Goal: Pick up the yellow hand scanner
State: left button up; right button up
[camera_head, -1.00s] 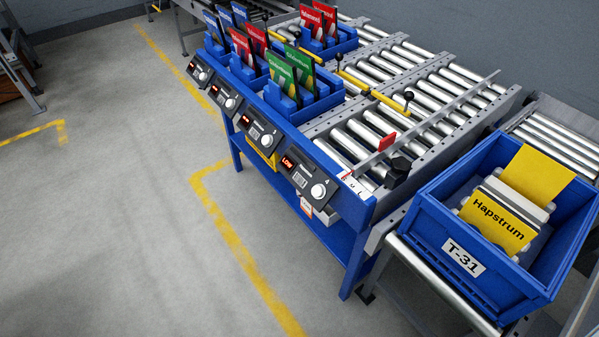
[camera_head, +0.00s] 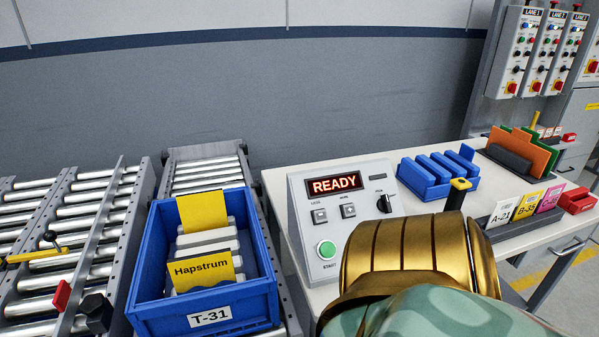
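A black upright piece with a yellow top (camera_head: 459,185) shows behind the gold arm segment on the right of the head view. Its lower part is hidden, and I cannot tell whether it is the yellow hand scanner. No other thing here is clearly a scanner. The gold segment and green-patterned part at the bottom right are my own arm, covering part of the white table (camera_head: 340,152). Neither of my grippers shows, and I cannot see whether the arm touches the black and yellow piece.
A control box (camera_head: 345,212) reading READY stands on the table. Behind my arm are a blue slotted rack (camera_head: 437,172) and a card holder (camera_head: 520,205). A blue T-31 crate (camera_head: 205,303) sits left of the table, beside roller conveyors (camera_head: 55,215). Switch panels (camera_head: 520,50) are at the back right.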

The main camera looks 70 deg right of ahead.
aim_at(455, 197)
jog(key=l+z, duration=0.15)
jog(key=z, duration=1.8)
